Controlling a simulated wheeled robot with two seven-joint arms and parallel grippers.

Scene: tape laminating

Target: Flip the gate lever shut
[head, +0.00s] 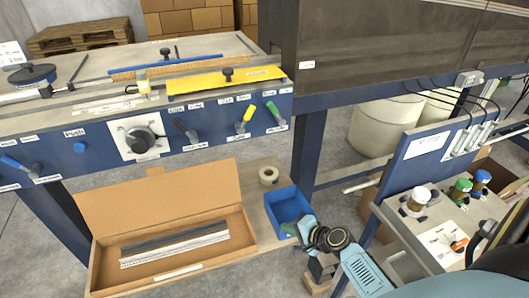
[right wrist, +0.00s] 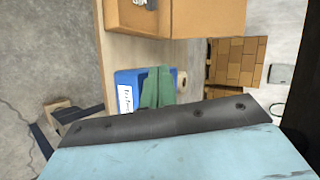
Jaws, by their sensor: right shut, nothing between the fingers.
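The blue front panel (head: 100,150) of the machine carries several levers: a black one (head: 186,130), a yellow one (head: 244,118), a green one (head: 275,113) and a blue one (head: 18,164) at far left. Their labels are too small to read, so I cannot tell which is the gate lever. My right gripper (head: 288,230) is low, at the blue bin, well below the panel levers and touching none. In the right wrist view its green fingers (right wrist: 157,88) are closed together and empty, over the blue bin. My left gripper is out of view.
The blue bin (head: 283,203) and a tape roll (head: 268,176) stand right of an open cardboard box (head: 245,243) on the low shelf. A wooden block (head: 318,287) is beside my right arm.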

